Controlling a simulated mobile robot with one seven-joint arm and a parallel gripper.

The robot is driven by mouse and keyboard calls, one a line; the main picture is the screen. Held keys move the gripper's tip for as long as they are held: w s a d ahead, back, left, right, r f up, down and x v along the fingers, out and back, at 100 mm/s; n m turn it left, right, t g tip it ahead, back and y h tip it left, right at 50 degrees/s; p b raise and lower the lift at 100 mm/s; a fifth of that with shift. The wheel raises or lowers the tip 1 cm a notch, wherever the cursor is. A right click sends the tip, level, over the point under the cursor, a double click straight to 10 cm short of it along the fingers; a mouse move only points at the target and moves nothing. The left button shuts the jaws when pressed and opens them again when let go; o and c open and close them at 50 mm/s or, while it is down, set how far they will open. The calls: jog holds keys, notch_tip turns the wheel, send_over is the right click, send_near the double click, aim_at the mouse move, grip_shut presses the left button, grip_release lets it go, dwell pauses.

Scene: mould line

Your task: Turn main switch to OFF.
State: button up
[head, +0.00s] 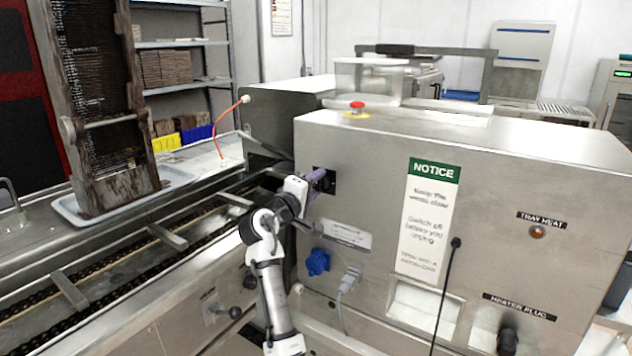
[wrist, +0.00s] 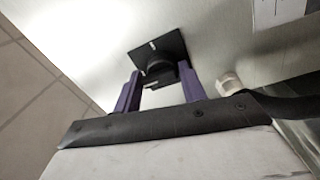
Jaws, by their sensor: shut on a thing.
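The main switch is a black rotary knob on a square black plate (head: 331,183) on the left part of the steel machine's front panel. In the wrist view the switch (wrist: 156,55) shows a light mark on its plate and another on the knob. My gripper (head: 316,177) reaches the switch from the left in the head view. Its two purple fingers, also in the wrist view (wrist: 160,80), are shut on either side of the knob. The fingers partly hide the switch in the head view. I cannot read any ON or OFF lettering.
A red button (head: 357,107) stands on top of the machine. Below the switch are a blue socket (head: 318,262) and a grey plug (head: 349,278) with a cable. A NOTICE sign (head: 428,215) is to the right. A conveyor (head: 125,265) runs at the left.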

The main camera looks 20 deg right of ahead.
jog(key=shift+w+a+f, duration=0.1)
jog(key=shift+a+f, duration=0.1)
jog(key=shift+f, duration=0.35)
jog(key=o, duration=0.8)
jog(key=shift+r, duration=0.15)
jog(key=shift+r, duration=0.1)
jog(key=b+v, duration=0.4)
jog(key=v, duration=0.9)
jog(key=shift+s+a+b, duration=0.25)
jog(key=shift+a+b, duration=0.05)
jog(key=shift+b, duration=0.05)
